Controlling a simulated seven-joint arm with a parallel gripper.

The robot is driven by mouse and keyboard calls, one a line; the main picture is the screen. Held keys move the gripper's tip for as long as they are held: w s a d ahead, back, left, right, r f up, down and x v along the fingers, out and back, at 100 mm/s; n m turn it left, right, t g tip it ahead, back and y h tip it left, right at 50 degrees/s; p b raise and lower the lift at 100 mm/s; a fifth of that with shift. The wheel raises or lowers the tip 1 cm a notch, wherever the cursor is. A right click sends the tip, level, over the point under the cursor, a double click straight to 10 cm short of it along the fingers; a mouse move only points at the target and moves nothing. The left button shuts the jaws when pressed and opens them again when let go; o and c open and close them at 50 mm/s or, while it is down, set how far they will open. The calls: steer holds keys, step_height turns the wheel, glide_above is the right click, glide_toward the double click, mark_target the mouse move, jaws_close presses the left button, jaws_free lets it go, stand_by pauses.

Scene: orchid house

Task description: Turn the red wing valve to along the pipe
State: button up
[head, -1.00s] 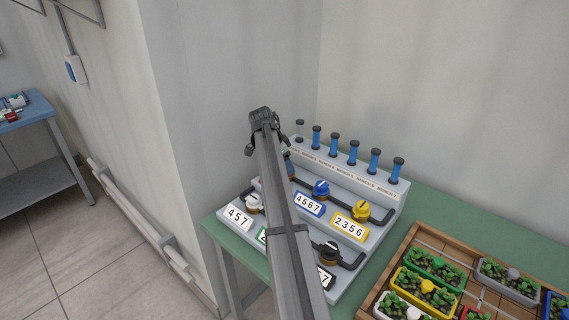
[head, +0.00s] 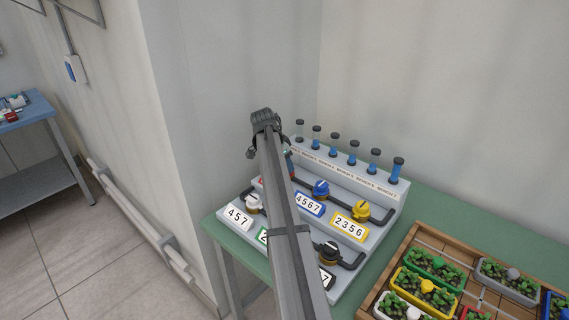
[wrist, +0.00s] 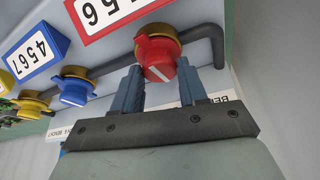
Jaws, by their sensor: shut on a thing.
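The red wing valve (wrist: 158,58) sits on a brass-coloured collar on a dark grey pipe (wrist: 204,34), below a red label ending in 56 (wrist: 105,12). A short pale line on its red face slants down to the right, at an angle to the pipe. My gripper (wrist: 160,76) has a blue-grey finger on each side of the red wing and is shut on it. In the head view my arm hides most of the red valve and of my gripper (head: 268,150).
A blue valve (head: 320,188), a yellow valve (head: 362,209), a white valve (head: 253,203) and a black valve (head: 329,251) stand close by on the stepped panel (head: 348,283). Tubes (head: 354,152) line its back. A wooden planter tray (head: 400,257) is at right.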

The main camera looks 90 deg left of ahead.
steer(key=n, duration=0.1)
steer(key=n+y, duration=0.1)
steer(key=n, duration=0.1)
steer(key=n+g, duration=0.1)
steer(key=shift+w+d, duration=0.15)
steer(key=shift+d, duration=0.1)
steer(key=n+g+y, duration=0.1)
steer(key=n, duration=0.3)
steer(key=shift+w, duration=0.15)
steer(key=n+g, duration=0.2)
steer(key=n, duration=0.2)
steer(key=shift+w, duration=0.15)
steer(key=shift+w+n+g, duration=0.15)
steer(key=shift+n+g, duration=0.55)
steer(key=shift+n, duration=1.4)
steer(key=o, duration=1)
steer(key=shift+o, duration=0.2)
steer(key=v, duration=1.3)
steer(key=shift+w+r, duration=0.15)
steer(key=shift+r, duration=0.25)
